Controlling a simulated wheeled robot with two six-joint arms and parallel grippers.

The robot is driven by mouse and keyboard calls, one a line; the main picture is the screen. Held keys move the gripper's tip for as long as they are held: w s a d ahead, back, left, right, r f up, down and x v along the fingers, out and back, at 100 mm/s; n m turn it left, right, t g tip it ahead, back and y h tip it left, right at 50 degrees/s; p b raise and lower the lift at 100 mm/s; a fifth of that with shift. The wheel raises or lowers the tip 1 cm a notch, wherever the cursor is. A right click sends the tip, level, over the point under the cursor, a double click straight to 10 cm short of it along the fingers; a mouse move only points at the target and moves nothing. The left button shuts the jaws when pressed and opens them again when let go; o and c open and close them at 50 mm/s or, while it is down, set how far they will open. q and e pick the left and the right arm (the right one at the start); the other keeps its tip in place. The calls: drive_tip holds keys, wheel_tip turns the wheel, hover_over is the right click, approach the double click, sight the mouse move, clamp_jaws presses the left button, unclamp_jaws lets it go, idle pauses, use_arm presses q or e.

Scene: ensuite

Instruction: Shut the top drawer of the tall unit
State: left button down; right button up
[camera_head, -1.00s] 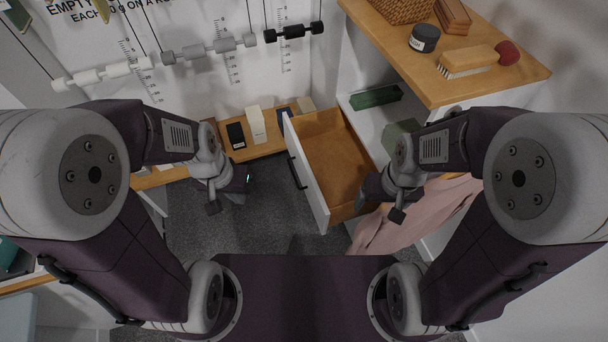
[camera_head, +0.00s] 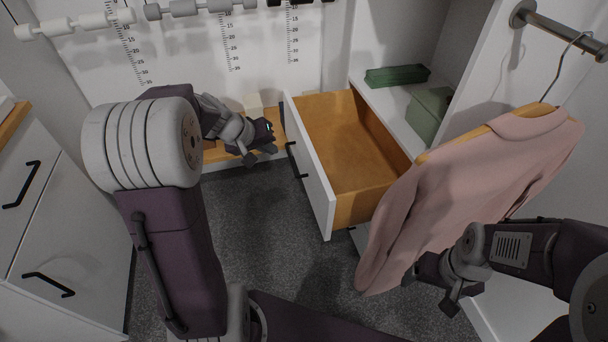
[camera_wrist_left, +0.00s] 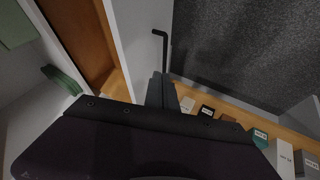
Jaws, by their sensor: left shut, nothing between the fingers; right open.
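The top drawer (camera_head: 350,150) of the tall unit (camera_head: 440,45) is pulled out, with an empty wooden inside. Its white front (camera_head: 312,168) has a black bar handle (camera_head: 296,160). My left gripper (camera_head: 266,143) is shut and empty, just left of the drawer front near the handle; contact cannot be told. In the left wrist view its fingers (camera_wrist_left: 163,88) overlap the edge of the white front (camera_wrist_left: 140,45), with the handle (camera_wrist_left: 157,48) beyond. My right gripper (camera_head: 447,300) is open, low at the right below a pink garment and away from the drawer.
The pink garment (camera_head: 470,180) on a hanger hangs over the drawer's near right corner. Green boxes (camera_head: 430,112) stand on a shelf behind the drawer. A low wooden ledge (camera_head: 222,152) holds small boxes. White drawers (camera_head: 40,220) stand at left. The carpet (camera_head: 270,225) between is clear.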

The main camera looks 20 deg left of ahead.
use_arm(q)
drive_tip(key=b, duration=0.3)
approach(304, 158)
wheel_tip(304, 158, down, 3)
drive_tip(key=a, duration=0.3)
drive_tip(key=shift+w+d+f+p, duration=0.1)
drive_tip(key=shift+w+d+p, duration=0.15)
drive_tip(key=shift+w+d, duration=0.3)
drive_tip(key=shift+w+d+f+p, duration=0.1)
drive_tip(key=shift+w+d+p, duration=0.2)
drive_tip(key=shift+d, duration=0.45)
drive_tip(key=shift+w+d+f+p, duration=0.1)
drive_tip(key=shift+w+d+p, duration=0.1)
drive_tip(key=shift+w+d, duration=0.35)
use_arm(e)
drive_tip(key=shift+d+f, duration=0.1)
drive_tip(key=shift+f, duration=0.9)
use_arm(q)
drive_tip(key=shift+s+d, duration=0.1)
